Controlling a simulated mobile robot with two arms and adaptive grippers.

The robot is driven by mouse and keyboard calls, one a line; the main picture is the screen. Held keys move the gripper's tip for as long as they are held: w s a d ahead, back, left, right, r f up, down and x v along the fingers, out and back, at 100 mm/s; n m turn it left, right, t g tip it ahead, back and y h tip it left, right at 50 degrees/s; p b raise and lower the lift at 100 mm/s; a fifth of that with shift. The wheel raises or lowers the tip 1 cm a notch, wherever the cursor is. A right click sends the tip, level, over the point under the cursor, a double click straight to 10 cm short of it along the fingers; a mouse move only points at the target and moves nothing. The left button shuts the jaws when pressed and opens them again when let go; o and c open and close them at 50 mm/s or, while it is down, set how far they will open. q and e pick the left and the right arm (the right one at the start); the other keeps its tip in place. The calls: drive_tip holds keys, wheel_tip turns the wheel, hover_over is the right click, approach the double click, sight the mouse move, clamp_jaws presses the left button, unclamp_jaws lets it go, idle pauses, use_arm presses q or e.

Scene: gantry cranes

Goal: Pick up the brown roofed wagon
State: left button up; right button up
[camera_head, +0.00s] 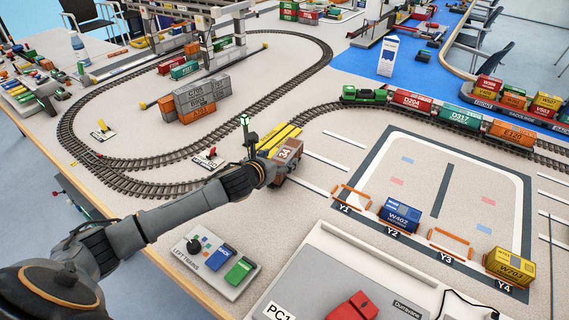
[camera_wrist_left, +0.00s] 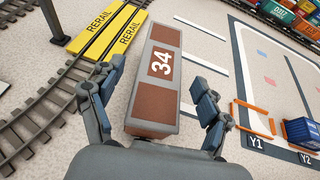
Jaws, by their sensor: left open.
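The brown roofed wagon (camera_wrist_left: 157,75) has a grey-edged brown roof marked 34. In the left wrist view it lies between the two fingers of my left gripper (camera_wrist_left: 155,108), one finger on each side, with gaps visible beside it. My left gripper is open. In the head view my left gripper (camera_head: 268,172) reaches the wagon (camera_head: 289,158) from the left and hides part of it. The wagon stands beside the yellow rerail ramps (camera_head: 280,138). My right gripper is not in view.
A signal post (camera_head: 245,135) stands close behind my left gripper. A blue wagon W402 (camera_head: 399,216) and a yellow wagon W203 (camera_head: 510,265) stand right, by the marked yard. A train (camera_head: 460,117) is on the track behind.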

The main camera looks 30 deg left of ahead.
sight(282, 157)
use_arm(q)
drive_tip(key=x, duration=0.4)
drive_tip(key=shift+w+f, duration=0.1)
drive_tip(key=shift+f, duration=0.05)
drive_tip(key=c, duration=1.3)
drive_tip(key=shift+c, duration=0.7)
